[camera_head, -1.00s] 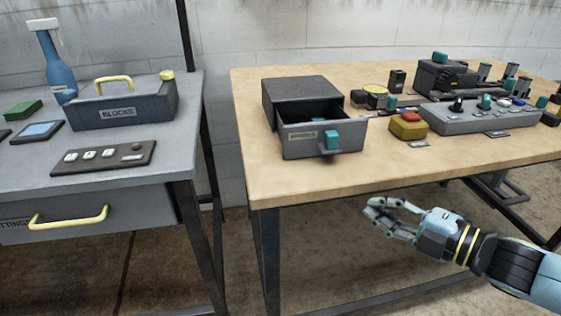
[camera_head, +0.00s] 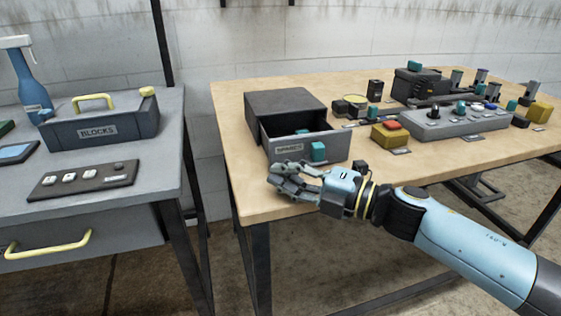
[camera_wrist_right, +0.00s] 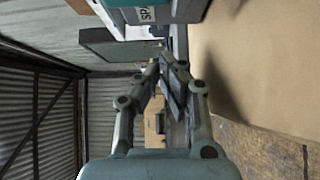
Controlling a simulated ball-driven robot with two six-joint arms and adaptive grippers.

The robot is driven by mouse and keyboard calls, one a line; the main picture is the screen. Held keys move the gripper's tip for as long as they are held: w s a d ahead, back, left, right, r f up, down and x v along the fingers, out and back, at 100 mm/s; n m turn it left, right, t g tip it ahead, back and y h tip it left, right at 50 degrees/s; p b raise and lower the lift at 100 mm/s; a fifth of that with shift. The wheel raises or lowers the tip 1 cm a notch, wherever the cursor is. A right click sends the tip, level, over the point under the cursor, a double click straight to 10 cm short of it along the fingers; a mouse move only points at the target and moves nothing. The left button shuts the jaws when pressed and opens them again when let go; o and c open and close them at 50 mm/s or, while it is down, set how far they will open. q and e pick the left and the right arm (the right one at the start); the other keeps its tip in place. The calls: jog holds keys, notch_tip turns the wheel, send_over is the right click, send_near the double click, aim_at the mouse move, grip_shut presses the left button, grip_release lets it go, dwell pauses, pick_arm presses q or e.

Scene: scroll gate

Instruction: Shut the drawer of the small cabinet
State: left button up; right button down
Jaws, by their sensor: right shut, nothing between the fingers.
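The small dark grey cabinet (camera_head: 286,101) stands near the left edge of the wooden table. Its drawer (camera_head: 290,147) is pulled out toward me, with a label and a teal handle (camera_head: 318,151) on its front. My right gripper (camera_head: 280,178) is shut and empty, just in front of and below the drawer front in the head view. I cannot tell whether it touches the drawer. In the right wrist view the shut fingers (camera_wrist_right: 166,72) point toward the labelled drawer front (camera_wrist_right: 150,14) at the top. My left gripper is not in view.
On the wooden table (camera_head: 232,165), a yellow box with a red button (camera_head: 390,133) and a grey control panel (camera_head: 455,123) stand right of the cabinet. A grey bench on the left holds a blocks box (camera_head: 100,130) and a blue bottle (camera_head: 30,85). A gap separates the two tables.

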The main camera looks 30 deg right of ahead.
aim_at(267, 136)
jog(key=w, duration=0.1)
jog(key=w+d, duration=0.1)
jog(key=shift+w+f, duration=0.1)
jog(key=shift+w, duration=0.2)
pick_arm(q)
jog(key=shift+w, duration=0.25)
pick_arm(e)
jog(key=shift+w, duration=0.1)
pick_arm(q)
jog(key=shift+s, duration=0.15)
pick_arm(e)
jog(key=w, duration=0.3)
jog(key=w+d+b, duration=0.1)
jog(key=w, duration=0.3)
jog(key=w+d+b, duration=0.1)
jog(key=w, duration=0.2)
jog(key=shift+w+d+f, duration=0.1)
jog(key=shift+w+d, duration=0.1)
jog(key=shift+w, duration=0.05)
jog(key=shift+w+d, duration=0.1)
jog(key=shift+w, duration=0.25)
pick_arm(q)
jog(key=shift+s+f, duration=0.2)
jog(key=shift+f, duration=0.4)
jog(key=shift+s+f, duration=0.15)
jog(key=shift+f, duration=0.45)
pick_arm(e)
jog(key=shift+r, duration=0.25)
jog(key=shift+w, duration=0.1)
